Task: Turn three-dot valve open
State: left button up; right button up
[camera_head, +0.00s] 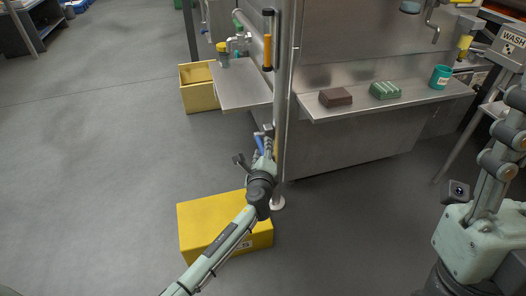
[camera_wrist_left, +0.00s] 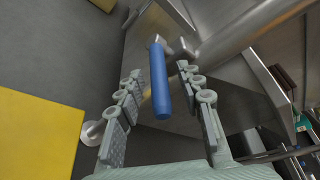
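A blue lever handle (camera_head: 259,144) sticks out from the vertical metal pipe (camera_head: 285,80) left of the counter. I cannot make out any dot marks on it. My left gripper (camera_head: 257,155) is at this handle. In the left wrist view the blue handle (camera_wrist_left: 160,80) lies between the two spread fingers of my left gripper (camera_wrist_left: 155,100), with gaps on both sides. The handle's far end joins a metal fitting by the pipe.
An orange handle (camera_head: 267,51) sits higher by the pipe. A yellow box (camera_head: 195,215) stands on the floor below my left arm. A steel counter (camera_head: 400,105) holds a brown block (camera_head: 335,97), a green sponge-like block (camera_head: 385,90) and a teal cup (camera_head: 440,77).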

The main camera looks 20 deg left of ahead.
pick_arm(q)
grip_shut()
dwell(0.5)
